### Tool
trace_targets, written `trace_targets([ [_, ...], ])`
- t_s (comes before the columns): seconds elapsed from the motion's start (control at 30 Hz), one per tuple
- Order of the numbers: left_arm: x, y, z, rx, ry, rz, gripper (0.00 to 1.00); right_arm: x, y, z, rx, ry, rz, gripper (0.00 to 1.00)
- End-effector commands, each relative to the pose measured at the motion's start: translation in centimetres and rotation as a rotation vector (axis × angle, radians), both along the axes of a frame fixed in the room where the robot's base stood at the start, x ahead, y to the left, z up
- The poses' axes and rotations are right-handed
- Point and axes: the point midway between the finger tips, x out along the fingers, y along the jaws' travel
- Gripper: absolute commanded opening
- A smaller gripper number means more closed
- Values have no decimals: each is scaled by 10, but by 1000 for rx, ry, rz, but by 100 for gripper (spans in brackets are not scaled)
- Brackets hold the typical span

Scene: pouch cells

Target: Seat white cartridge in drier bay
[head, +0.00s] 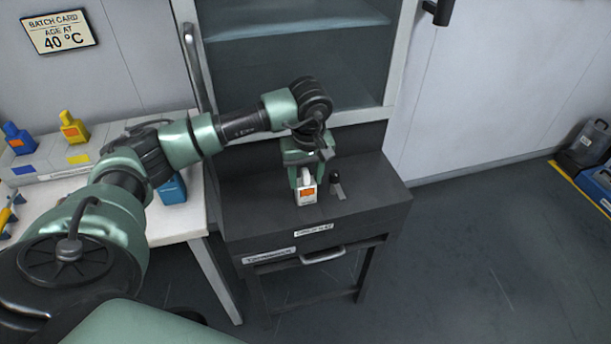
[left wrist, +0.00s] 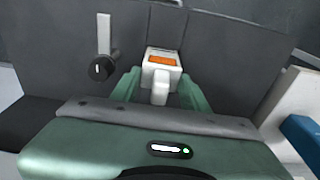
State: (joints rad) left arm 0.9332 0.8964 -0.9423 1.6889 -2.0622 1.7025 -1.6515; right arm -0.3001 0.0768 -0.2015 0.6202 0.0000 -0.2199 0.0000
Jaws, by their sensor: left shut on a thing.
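The white cartridge (head: 306,194) has an orange label and stands roughly upright at the top of the dark grey drier unit (head: 255,215). My left gripper (head: 304,178) is above it, its green fingers shut on it. In the left wrist view the white cartridge (left wrist: 162,75) sits between the two fingers of my left gripper (left wrist: 158,88). The bay itself is hidden under the cartridge and gripper, so I cannot tell whether the cartridge is in it or just above. A black-knobbed lever (head: 336,186) stands just right of the cartridge. My right gripper is out of view.
A blue cartridge (head: 172,190) stands on the white table (head: 190,222) to the left, partly behind my arm. A rack (head: 40,170) there holds another blue cartridge (head: 19,140) and a yellow one (head: 72,128). A glass-front cabinet (head: 300,55) rises behind the drier.

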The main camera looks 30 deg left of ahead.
Motion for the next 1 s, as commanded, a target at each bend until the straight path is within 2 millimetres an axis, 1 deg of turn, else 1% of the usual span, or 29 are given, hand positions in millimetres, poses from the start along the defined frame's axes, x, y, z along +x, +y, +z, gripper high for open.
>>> trace_targets([
  [0.03, 1, 0, -2, -1, -2, 1, 0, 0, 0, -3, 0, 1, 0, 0],
  [0.13, 0, 0, -1, -1, -2, 1, 0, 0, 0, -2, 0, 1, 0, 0],
  [0.17, 0, 0, -2, 0, 0, 0, 51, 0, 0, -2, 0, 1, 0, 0],
  [0.2, 0, 0, -1, 0, 0, 0, 62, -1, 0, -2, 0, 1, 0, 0],
  [0.23, 0, 0, -1, 0, 0, 0, 67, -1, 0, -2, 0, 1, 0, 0],
  [0.53, 0, 0, -1, 0, 0, 0, 67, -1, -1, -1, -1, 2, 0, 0],
  [0.67, 0, 0, 8, 0, 0, 0, 67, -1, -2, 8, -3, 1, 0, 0],
  [0.73, 0, 0, 18, 1, 1, 0, 67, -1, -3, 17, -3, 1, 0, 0],
  [0.77, 1, 0, 19, 1, -3, 0, 67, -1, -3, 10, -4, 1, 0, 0],
  [0.8, 1, -1, 26, 0, -6, 0, 67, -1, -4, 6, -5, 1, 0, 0],
  [1.0, -3, -5, 72, 1, -7, -1, 67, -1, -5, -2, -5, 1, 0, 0],
])
